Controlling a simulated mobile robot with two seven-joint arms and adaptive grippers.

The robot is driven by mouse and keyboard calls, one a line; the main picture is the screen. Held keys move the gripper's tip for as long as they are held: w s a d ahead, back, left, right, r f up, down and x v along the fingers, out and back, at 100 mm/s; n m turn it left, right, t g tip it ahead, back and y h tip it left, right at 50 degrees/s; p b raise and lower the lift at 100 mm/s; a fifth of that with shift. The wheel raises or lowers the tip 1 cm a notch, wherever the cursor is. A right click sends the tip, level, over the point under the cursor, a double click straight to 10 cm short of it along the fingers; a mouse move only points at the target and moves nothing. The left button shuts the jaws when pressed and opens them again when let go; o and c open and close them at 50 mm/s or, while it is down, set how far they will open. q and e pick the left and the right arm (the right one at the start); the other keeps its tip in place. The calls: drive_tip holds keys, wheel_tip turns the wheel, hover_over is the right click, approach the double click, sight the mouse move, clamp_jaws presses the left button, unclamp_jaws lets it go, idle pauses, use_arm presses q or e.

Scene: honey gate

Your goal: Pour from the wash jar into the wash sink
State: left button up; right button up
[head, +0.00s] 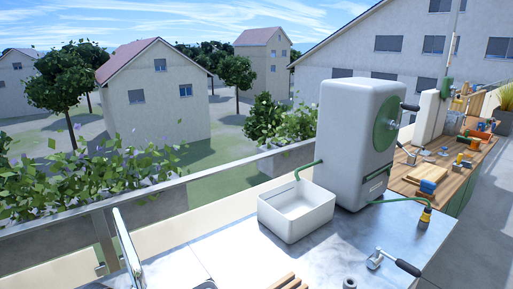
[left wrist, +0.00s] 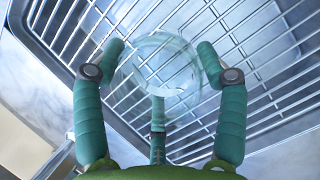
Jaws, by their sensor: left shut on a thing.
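In the left wrist view, a clear round glass jar (left wrist: 166,82), which looks like the wash jar, sits between the green fingers of my left gripper (left wrist: 160,52). The gripper is shut on it, with a finger on each side and a third finger below in the picture. The jar's round outline faces the camera; its contents are hard to make out. Wire bars show through and behind the jar. In the head view, a white rectangular basin (head: 285,223) stands open and looks empty; I cannot tell whether it is the wash sink. My right gripper is in neither view.
A wire rack (left wrist: 262,65) spans much of the left wrist view. In the head view, a large white tank (head: 345,140) with a green disc stands behind the basin. A crank-handled tool (head: 392,262) lies at the right front. A wooden bench (head: 455,165) lies beyond.

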use_arm(q)
drive_tip(key=shift+r+p, duration=1.15)
drive_tip(key=shift+r, duration=1.35)
